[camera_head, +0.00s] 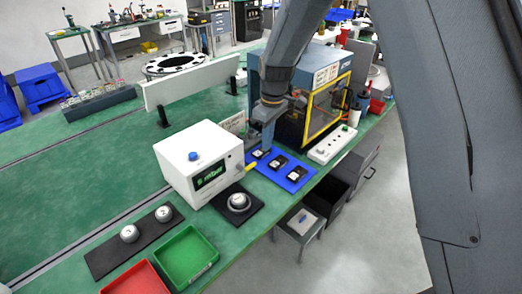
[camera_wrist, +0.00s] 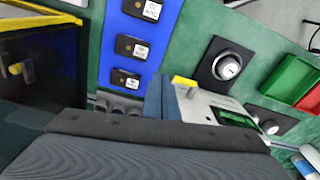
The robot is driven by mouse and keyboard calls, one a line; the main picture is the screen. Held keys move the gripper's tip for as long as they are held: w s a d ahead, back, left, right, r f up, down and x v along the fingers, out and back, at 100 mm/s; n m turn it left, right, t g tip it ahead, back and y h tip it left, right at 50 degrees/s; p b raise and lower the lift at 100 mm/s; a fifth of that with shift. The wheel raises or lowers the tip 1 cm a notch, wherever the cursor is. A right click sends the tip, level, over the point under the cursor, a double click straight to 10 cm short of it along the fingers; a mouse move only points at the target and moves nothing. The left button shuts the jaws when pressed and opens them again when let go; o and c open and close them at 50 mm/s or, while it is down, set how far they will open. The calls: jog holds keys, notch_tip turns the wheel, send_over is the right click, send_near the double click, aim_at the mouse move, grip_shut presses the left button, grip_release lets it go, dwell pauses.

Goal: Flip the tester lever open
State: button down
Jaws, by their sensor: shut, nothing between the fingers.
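The tester is a white box (camera_head: 203,160) with a green-lit display on its front and a blue button on top. Its short yellow-tipped lever (camera_head: 252,166) sticks out at the right of the front. My gripper (camera_head: 267,146) points down, shut and empty, just behind and to the right of the tester, apart from the lever. In the wrist view, the tester (camera_wrist: 205,104) and the yellow lever tip (camera_wrist: 184,80) show right of my gripper (camera_wrist: 156,98). My wrist hides part of the tester there.
A blue mat (camera_head: 297,184) with several black labelled devices lies right of the tester. A black pad with a round white-topped part (camera_head: 239,202) lies in front. Green (camera_head: 187,254) and red (camera_head: 136,280) trays stand front left. A yellow-framed machine (camera_head: 322,108) stands behind.

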jog(key=w+d+r+b, duration=0.2)
jog(key=w+d, duration=0.3)
jog(key=shift+d+r+b, duration=0.15)
jog(key=shift+b, duration=0.25)
jog(key=shift+w, duration=0.1)
jog(key=s+d+m, duration=0.4)
jog(key=s, duration=0.5)
jog(key=s+d+m+b, duration=0.1)
jog(key=s+d+m, duration=0.2)
jog(key=s, duration=0.7)
jog(key=s+d+m+t+h, duration=0.1)
jog(key=s+d+m, duration=0.3)
jog(key=s+d, duration=0.3)
jog(key=shift+s+f+m, duration=0.3)
jog(key=shift+s, duration=0.9)
